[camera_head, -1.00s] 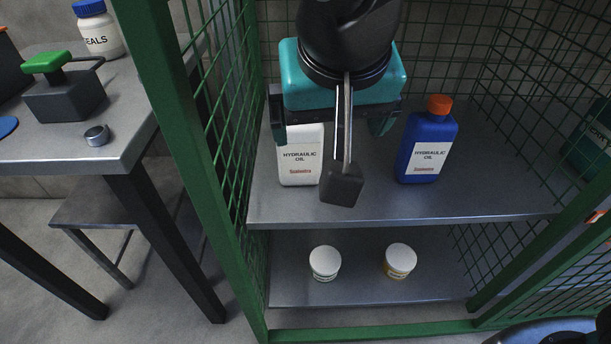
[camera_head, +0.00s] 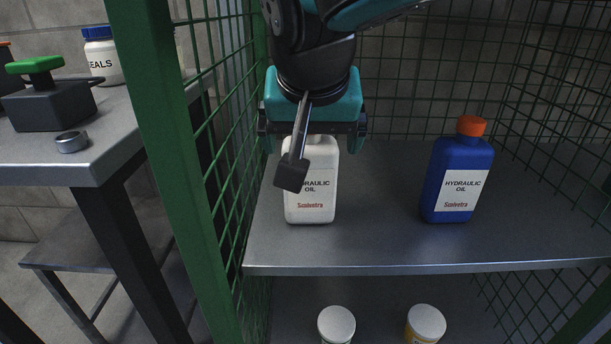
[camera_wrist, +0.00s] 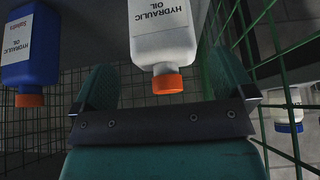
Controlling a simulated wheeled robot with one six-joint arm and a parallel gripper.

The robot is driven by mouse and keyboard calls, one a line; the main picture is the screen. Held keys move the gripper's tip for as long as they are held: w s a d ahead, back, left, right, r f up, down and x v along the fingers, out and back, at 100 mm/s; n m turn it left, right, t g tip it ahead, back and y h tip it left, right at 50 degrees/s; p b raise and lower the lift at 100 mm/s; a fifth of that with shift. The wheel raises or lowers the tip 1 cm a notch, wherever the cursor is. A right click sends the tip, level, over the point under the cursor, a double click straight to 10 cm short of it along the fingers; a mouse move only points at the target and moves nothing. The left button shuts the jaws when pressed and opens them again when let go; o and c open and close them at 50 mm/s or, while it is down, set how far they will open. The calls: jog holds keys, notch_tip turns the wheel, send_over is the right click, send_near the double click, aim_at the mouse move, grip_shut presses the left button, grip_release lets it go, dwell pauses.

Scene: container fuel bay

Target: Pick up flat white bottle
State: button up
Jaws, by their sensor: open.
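The flat white bottle (camera_head: 312,205), labelled hydraulic oil, stands upright on the upper shelf inside the green cage. My gripper (camera_head: 313,142) is at the top of this bottle and hides its cap and part of its label in the head view. In the wrist view, the white bottle (camera_wrist: 163,32) appears upside down with its orange cap towards me. My gripper (camera_wrist: 165,68) is open there, with one teal finger on each side of the cap. I cannot see either finger touching the bottle.
A blue bottle (camera_head: 459,180) with an orange cap stands to the right on the same shelf (camera_head: 385,240). Green mesh (camera_head: 205,130) is close on the left. Two white-lidded tubs (camera_head: 337,324) (camera_head: 426,322) are below. A workbench (camera_head: 95,165) stands outside the cage.

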aim_at(310, 142)
jog(key=w, duration=0.1)
jog(key=w+f+b, duration=0.1)
jog(key=w, duration=0.1)
jog(key=w+f+b, duration=0.1)
jog(key=shift+w+d, duration=0.1)
jog(key=shift+w, duration=0.05)
jog(key=shift+w+f, duration=0.25)
jog(key=shift+f, duration=0.1)
jog(key=shift+r, duration=0.1)
jog(key=c, duration=1.4)
